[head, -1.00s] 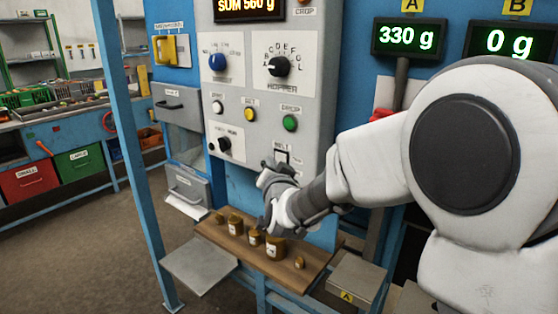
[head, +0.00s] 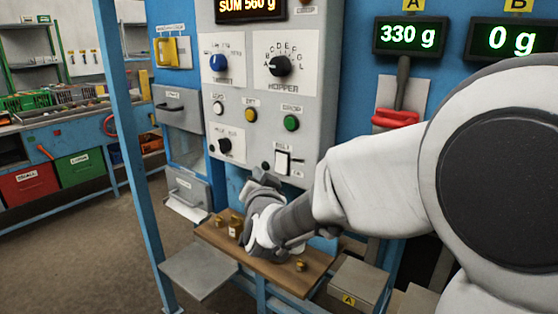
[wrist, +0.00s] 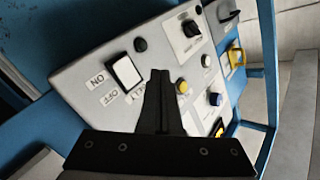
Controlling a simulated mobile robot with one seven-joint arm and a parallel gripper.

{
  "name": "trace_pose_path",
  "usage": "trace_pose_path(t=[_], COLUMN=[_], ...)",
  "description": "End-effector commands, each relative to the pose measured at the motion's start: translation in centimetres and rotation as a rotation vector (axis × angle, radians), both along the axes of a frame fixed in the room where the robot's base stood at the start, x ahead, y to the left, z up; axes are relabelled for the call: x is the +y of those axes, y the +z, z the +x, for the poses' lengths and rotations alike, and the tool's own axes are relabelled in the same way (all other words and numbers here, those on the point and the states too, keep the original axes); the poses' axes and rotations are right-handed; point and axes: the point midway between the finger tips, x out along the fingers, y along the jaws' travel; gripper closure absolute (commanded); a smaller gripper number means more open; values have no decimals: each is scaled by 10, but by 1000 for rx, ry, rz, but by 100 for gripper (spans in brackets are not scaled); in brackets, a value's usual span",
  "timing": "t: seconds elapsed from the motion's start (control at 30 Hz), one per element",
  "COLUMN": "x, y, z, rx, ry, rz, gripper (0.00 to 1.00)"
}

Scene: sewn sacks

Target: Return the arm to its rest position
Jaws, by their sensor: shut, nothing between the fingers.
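My gripper (head: 258,182) is in the head view, in front of the lower edge of the grey control panel (head: 240,105) and above the wooden shelf (head: 285,277). In the wrist view my gripper (wrist: 160,76) shows as dark fingers pressed together, with nothing between them. The belt switch (head: 282,162) is a white rocker just above and right of my gripper, apart from it. My white arm reaches in from the right and hides part of the station.
Brass weights (head: 234,228) stand on the shelf, some hidden by my gripper. A blue post (head: 125,150) stands at the left. A red handle (head: 395,119) and a grey box marked A (head: 355,282) are near my arm. Displays read 330 g (head: 410,37) and 0 g (head: 513,40).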

Motion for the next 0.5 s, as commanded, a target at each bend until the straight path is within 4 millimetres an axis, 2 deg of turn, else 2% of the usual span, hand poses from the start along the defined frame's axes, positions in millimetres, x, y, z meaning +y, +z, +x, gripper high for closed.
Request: trace_pose_path(t=[0.33,0.5], x=[-3,-17], y=[5,19], z=[-4,-28], rx=[22,121], ry=[14,71], rz=[-21,-114], gripper=[100,100])
